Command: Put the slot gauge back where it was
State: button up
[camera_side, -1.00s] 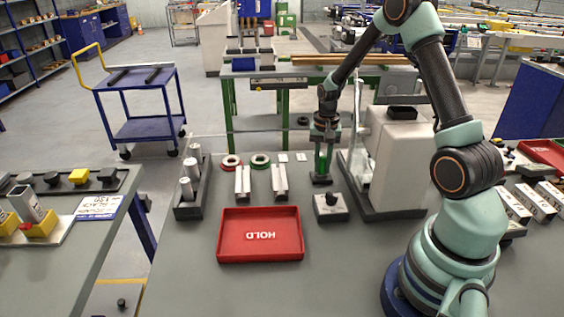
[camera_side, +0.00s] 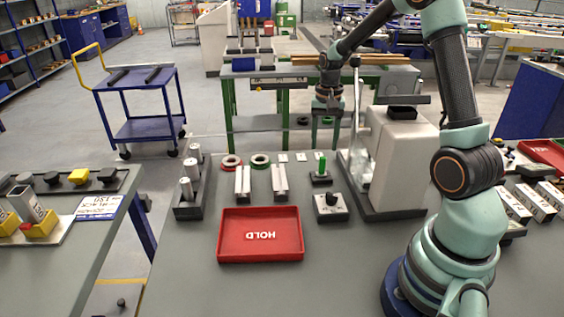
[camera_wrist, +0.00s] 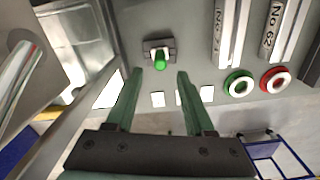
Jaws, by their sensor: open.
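A small green upright piece, which I take to be the slot gauge (camera_side: 322,164), stands in a small dark block (camera_side: 320,178) on the grey table. In the wrist view the green piece (camera_wrist: 160,61) shows from above, at the block (camera_wrist: 158,43). My gripper (camera_side: 327,128) is above it in the side view, clear of it. In the wrist view its two green fingers (camera_wrist: 160,74) are spread apart with nothing between them, on either side of the line to the green piece.
A red HOLD tray (camera_side: 228,252) lies in front. A block with a knob (camera_side: 331,207) is near the dark block. A grey stand with a lever (camera_side: 390,165) is close on the right. Red (camera_side: 231,160) and green (camera_side: 260,160) rings, white squares and metal bars are to the left.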

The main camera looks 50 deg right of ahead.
aim_at(323, 157)
jog(key=s+a+r+n+t, duration=0.3)
jog(key=a+r+n, duration=0.3)
jog(key=a+r, duration=0.6)
jog(key=s+a+r+n+t, duration=0.2)
jog(key=s+a+n, duration=0.3)
jog(key=a, duration=0.3)
jog(key=shift+s+r+n+t, duration=0.3)
jog(key=shift+s+r, duration=0.05)
jog(key=shift+s, duration=0.15)
